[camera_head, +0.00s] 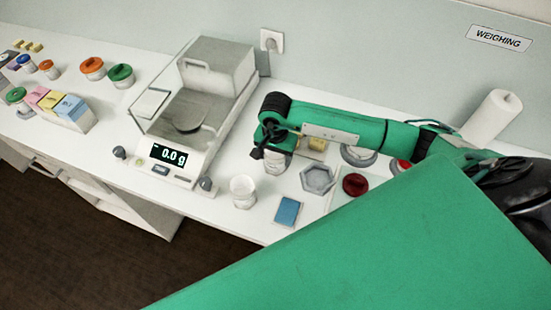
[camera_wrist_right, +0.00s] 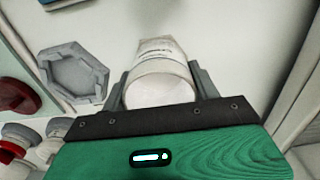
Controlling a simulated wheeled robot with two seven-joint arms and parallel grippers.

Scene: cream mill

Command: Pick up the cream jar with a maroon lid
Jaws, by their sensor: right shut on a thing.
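My right gripper (camera_head: 275,148) is shut on a white jar (camera_wrist_right: 160,85) with a small printed label, between its two fingers. The jar also shows below the gripper in the head view (camera_head: 275,164). No maroon lid shows on this jar; its upper part is hidden by the gripper in the head view. A dark red, maroon-looking round lid (camera_head: 355,184) is to the right of the gripper, apart from it; a dark red round thing also shows at the left edge of the wrist view (camera_wrist_right: 14,96). My left gripper is not in view.
A grey hexagonal dish (camera_head: 317,179), a blue pad (camera_head: 288,211) and a white cup (camera_head: 243,187) stand near the gripper. A scale (camera_head: 168,155) is to the left. Jars with orange (camera_head: 92,66) and green lids (camera_head: 120,73) stand farther left. A paper roll (camera_head: 492,118) stands right.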

